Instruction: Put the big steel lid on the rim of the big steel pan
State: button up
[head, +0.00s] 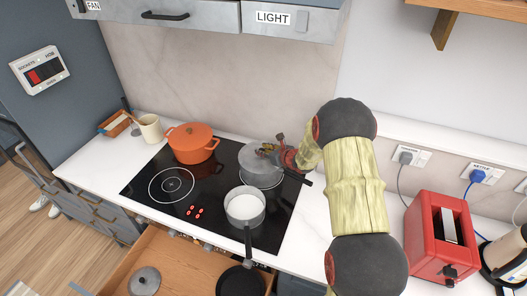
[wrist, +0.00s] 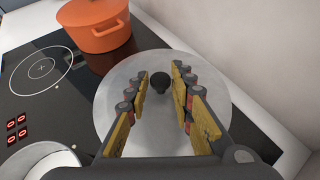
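The big steel lid (wrist: 125,115) is a wide grey disc with a black knob (wrist: 158,82), below my gripper in the wrist view. In the head view the lid (head: 251,157) lies over the big steel pan (head: 262,181) at the back right of the hob. The pan's dark handle (head: 298,177) points right. I cannot tell whether the lid sits evenly on the rim; my gripper hides part of it. My gripper (wrist: 161,79) is open, its fingers on either side of the knob with gaps showing. It also shows in the head view (head: 279,153).
An orange pot (head: 192,143) stands at the back of the hob (head: 215,180). A small saucepan (head: 245,207) with white contents stands at the front. An open drawer (head: 180,265) below holds a small lid (head: 145,281) and a dark pan (head: 240,281). A red toaster (head: 440,235) stands right.

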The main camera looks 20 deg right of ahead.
jog(key=shift+o, duration=1.4)
jog(key=shift+r, duration=0.2)
jog(key=v, duration=1.2)
jog(key=s+a+r+n+g+y, duration=0.2)
jog(key=s+a+r+n+g, duration=0.1)
jog(key=s+a+r+n, duration=0.65)
jog(key=s+a+r+n+g+y, duration=0.2)
jog(key=s+a+r+n, duration=0.35)
jog(key=a, duration=0.75)
jog(key=s+a+r+n+g+h, duration=0.2)
jog(key=s+r+n, duration=0.2)
jog(key=s+n, duration=0.8)
jog(key=s+d+r+n+h, duration=0.1)
jog(key=s+d+n+h, duration=0.3)
jog(key=s, duration=0.4)
jog(key=d+n, duration=0.1)
jog(key=n, duration=0.1)
jog(key=shift+s+d+r+n+t+h, duration=0.3)
jog(key=shift+s+d, duration=0.05)
jog(key=shift+d, duration=0.05)
